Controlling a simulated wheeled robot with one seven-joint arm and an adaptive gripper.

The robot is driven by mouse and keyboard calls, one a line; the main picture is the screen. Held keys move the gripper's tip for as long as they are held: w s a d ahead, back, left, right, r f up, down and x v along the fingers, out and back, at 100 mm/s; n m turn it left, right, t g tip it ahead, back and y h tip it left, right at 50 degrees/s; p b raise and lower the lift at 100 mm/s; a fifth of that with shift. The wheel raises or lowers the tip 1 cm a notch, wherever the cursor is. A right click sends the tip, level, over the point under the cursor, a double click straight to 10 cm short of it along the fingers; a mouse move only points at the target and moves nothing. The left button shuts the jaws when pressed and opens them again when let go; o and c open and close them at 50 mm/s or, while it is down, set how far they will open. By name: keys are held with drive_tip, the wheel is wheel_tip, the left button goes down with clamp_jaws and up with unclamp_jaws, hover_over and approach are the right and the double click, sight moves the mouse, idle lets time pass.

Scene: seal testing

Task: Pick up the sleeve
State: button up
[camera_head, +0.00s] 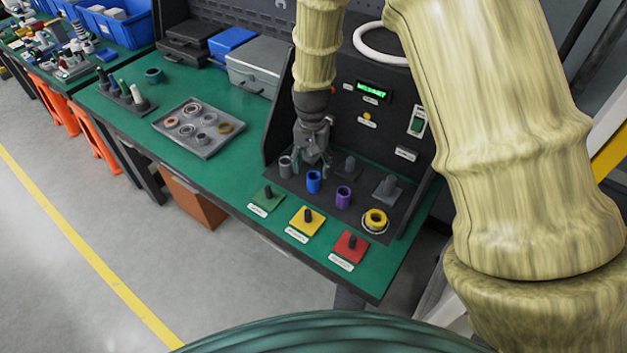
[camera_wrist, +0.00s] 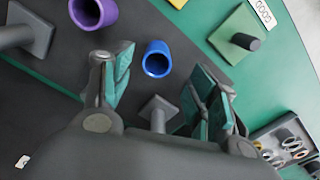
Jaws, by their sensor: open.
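My gripper (camera_head: 312,160) hangs over the test station's dark base, open and empty. In the wrist view its spread fingers (camera_wrist: 167,70) frame a blue sleeve (camera_wrist: 157,58), a short hollow cylinder standing upright. In the head view the blue sleeve (camera_head: 313,183) stands just below and in front of the fingertips; I cannot tell the exact gap. A purple sleeve (camera_head: 343,197) stands to its right; it also shows at the wrist view's top edge (camera_wrist: 95,12). A grey sleeve (camera_head: 286,167) stands to its left and is not clearly visible in the wrist view.
A yellow ring (camera_head: 375,219) lies at right. Green (camera_head: 266,200), yellow (camera_head: 306,221) and red (camera_head: 350,246) pegged plates line the front. A tray of rings (camera_head: 205,150) lies left. The station's panel (camera_head: 385,130) rises behind.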

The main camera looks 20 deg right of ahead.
sight(314, 178)
drive_tip(key=shift+d+f+p, duration=0.15)
drive_tip(key=shift+f+p, duration=0.35)
drive_tip(key=shift+f, duration=0.6)
drive_tip(key=shift+d+f+p, duration=0.1)
drive_tip(key=shift+f+p, duration=0.35)
drive_tip(key=shift+f, duration=1.8)
drive_tip(key=shift+c, duration=0.2)
drive_tip(key=c, duration=1.2)
drive_tip(key=shift+r, duration=0.1)
